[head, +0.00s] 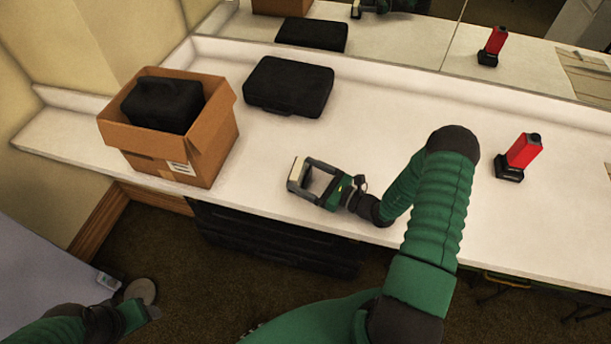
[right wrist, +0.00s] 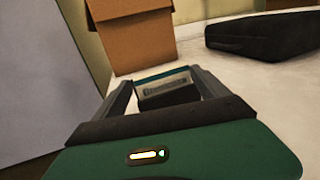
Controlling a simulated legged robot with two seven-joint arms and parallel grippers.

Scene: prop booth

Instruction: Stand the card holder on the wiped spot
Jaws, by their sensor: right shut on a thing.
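My right gripper (head: 305,178) is over the white counter, left of the picture's middle. It is shut on the card holder (head: 296,172), a small pale piece across its fingertips. In the right wrist view the card holder (right wrist: 166,88) shows between the two fingers, with a teal top edge, a printed pale face and a dark lower part. I cannot tell whether it touches the counter. I cannot make out a distinct wiped spot on the counter (head: 250,215). My left arm shows at the bottom left; its gripper (head: 128,292) is too unclear to read.
An open cardboard box (head: 217,140) with a black case (head: 162,104) in it stands on the left. A flat black case (head: 289,86) lies behind my right gripper. A red item with a black base (head: 520,155) stands on the right. A mirror (head: 410,45) runs along the back.

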